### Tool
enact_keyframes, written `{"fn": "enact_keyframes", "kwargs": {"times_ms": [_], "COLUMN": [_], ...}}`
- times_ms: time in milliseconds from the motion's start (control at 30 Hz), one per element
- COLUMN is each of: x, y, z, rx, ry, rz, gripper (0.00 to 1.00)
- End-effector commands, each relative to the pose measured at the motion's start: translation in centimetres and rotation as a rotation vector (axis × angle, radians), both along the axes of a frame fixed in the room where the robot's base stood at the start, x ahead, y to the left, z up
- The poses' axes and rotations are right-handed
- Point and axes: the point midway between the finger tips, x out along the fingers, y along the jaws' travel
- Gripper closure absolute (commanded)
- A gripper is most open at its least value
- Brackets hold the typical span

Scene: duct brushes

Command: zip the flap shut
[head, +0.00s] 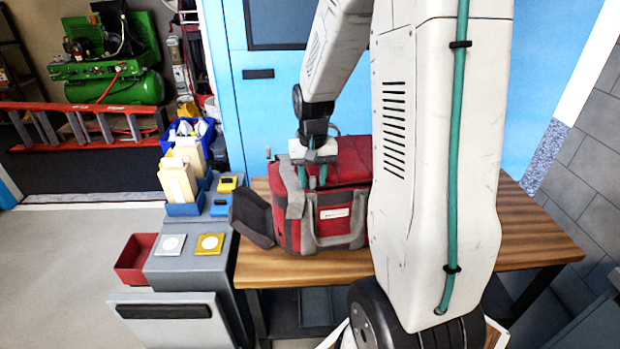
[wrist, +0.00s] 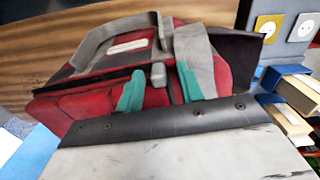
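A red and grey fabric bag (head: 347,160) stands on the wooden table, and it fills the middle of the wrist view (wrist: 80,103). A dark grey flap (head: 251,217) hangs open at the bag's left end; a dark panel also shows at the bag's right in the wrist view (wrist: 235,74). My gripper (head: 313,178) is over the bag's top near that end, its teal fingers pointing down. In the wrist view the fingers (wrist: 160,70) are apart, with a small grey tab (wrist: 158,75), perhaps the zip pull, between them. Neither finger clearly touches it.
The wooden table (head: 530,225) has bare room right of the bag, partly behind my arm. Left of it a grey stand (head: 190,270) holds switch plates, a red bin (head: 135,258) and blue bins (head: 186,209). The bag's grey straps (wrist: 110,35) stand near my fingers.

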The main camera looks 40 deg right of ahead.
Motion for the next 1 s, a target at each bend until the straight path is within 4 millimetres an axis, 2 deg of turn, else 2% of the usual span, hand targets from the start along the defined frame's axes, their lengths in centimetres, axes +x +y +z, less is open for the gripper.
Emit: {"fn": "enact_keyframes", "kwargs": {"times_ms": [167, 433, 600, 1000], "x": [0.0, 0.1, 0.1, 0.1], "y": [0.0, 0.0, 0.0, 0.0], "z": [0.6, 5.1, 7.2, 7.8], "rx": [-0.001, -0.002, -0.001, 0.0], "ry": [-0.001, -0.003, -0.002, 0.0], "rz": [0.0, 0.0, 0.0, 0.0], "gripper": [0.63, 0.63, 0.63, 0.63]}}
